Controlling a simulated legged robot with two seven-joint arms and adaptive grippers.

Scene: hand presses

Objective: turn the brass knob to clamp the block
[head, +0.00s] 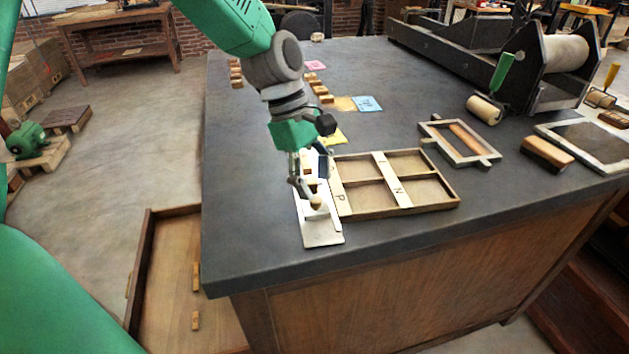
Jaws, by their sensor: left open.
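A pale metal plate (322,234) lies near the left front of the dark table. A small rounded tan-brass knob (317,202) stands on it. My left gripper (305,191) comes down from above, open, with its fingertips right beside the knob; I cannot tell whether they touch it. A small wooden block (308,169) shows just behind the fingers, partly hidden by them. My right gripper is out of view.
A wooden divided tray (447,206) with lettered strips sits directly right of the plate. A small wooden frame (484,163), a green-handled roller (484,109) and a large press (465,60) stand further right. The table's front strip is clear.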

